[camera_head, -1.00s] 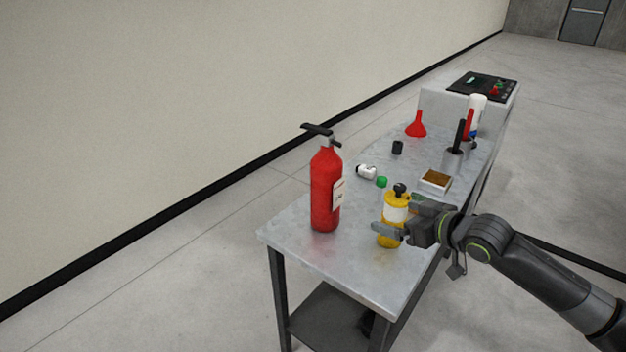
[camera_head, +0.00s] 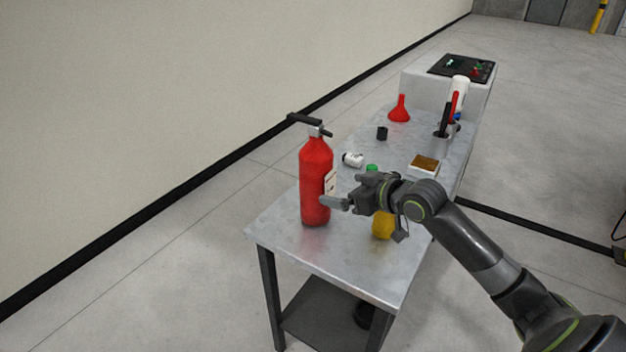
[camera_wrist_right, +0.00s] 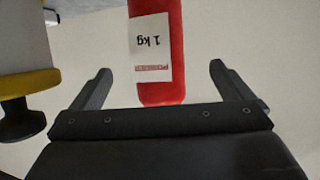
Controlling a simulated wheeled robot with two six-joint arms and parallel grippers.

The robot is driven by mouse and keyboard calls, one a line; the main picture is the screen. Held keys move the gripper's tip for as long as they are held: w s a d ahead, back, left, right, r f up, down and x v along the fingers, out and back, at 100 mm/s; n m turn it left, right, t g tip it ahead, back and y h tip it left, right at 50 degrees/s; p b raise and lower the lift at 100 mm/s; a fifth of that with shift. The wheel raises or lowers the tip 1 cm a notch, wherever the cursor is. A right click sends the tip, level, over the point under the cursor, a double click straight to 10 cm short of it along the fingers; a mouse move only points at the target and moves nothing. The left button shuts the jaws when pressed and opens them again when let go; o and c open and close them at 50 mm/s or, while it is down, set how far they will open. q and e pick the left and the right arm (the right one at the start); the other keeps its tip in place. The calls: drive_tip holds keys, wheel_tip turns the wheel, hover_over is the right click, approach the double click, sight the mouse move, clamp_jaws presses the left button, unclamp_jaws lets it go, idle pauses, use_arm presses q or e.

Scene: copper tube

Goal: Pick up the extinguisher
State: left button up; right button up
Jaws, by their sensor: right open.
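The red extinguisher (camera_head: 315,180) stands upright near the table's front left corner, with a black handle on top and a white label on its right side. In the right wrist view the extinguisher (camera_wrist_right: 174,80) appears upside down between the finger directions, its "1 kg" label facing the camera. My right gripper (camera_head: 343,193) is open at the extinguisher's right side, its fingers pointing at the body; in the wrist view its fingers (camera_wrist_right: 160,85) are spread wide on both sides of it. Whether they touch it I cannot tell. My left gripper is not in view.
The table's front (camera_head: 330,262) is clear.

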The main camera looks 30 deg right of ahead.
sight(317, 184)
drive_tip(key=x, duration=1)
drive_tip(key=shift+w+a+f, duration=0.15)
drive_tip(key=shift+w+f, duration=0.1)
drive_tip(key=shift+f, duration=0.1)
drive_tip(key=c, duration=2.1)
drive_tip(key=shift+w+r, duration=0.1)
drive_tip(key=shift+r, duration=0.15)
